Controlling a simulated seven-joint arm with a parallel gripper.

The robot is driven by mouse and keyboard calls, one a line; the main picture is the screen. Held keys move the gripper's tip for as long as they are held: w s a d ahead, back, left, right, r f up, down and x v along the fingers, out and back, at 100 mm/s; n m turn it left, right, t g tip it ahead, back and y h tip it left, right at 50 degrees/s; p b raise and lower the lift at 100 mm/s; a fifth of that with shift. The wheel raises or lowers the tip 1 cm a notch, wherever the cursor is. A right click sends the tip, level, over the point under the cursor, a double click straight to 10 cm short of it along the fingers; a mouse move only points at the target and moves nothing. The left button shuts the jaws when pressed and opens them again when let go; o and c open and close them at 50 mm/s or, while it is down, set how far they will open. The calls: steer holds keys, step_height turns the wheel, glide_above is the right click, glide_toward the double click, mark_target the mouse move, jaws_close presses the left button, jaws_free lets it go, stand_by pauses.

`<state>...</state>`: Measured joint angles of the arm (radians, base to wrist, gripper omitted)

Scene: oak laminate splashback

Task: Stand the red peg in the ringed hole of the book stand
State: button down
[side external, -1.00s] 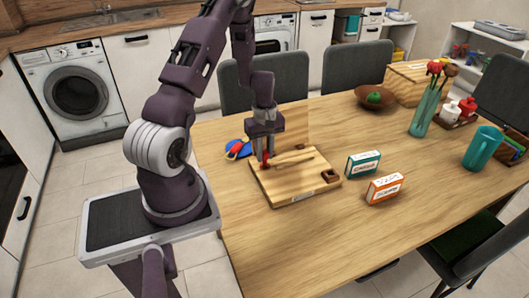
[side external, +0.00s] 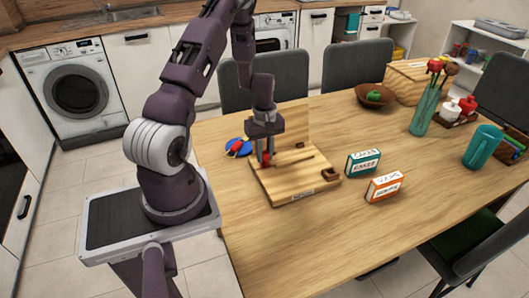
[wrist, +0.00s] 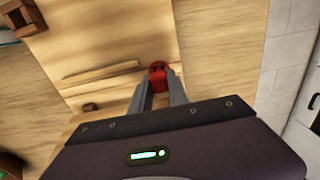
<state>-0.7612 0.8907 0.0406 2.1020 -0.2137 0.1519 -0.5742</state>
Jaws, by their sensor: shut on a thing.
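The red peg (side external: 266,158) is held between the fingers of my gripper (side external: 265,160), over the left part of the book stand. It also shows in the wrist view as a red end (wrist: 158,76) between the two grey fingertips (wrist: 158,84). The book stand (side external: 290,191) is a pale wooden base with an upright board behind and a raised strip across it. A dark brown square piece (side external: 330,174) sits at its right corner. I cannot make out the ringed hole. I cannot tell whether the peg's lower end touches the base.
Close to the stand's right are a teal box (side external: 363,162) and an orange box (side external: 384,187). Blue and red items (side external: 238,147) lie behind its left side. A brown bowl (side external: 373,96) and a vase (side external: 420,116) stand farther off. The front tabletop is clear.

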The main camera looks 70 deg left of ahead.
mark_target(265, 152)
steer(key=shift+f, duration=0.7)
stand_by(0.3)
steer(key=c, duration=1.2)
jaws_free()
steer(key=shift+r, duration=0.1)
steer(key=shift+r, duration=3.4)
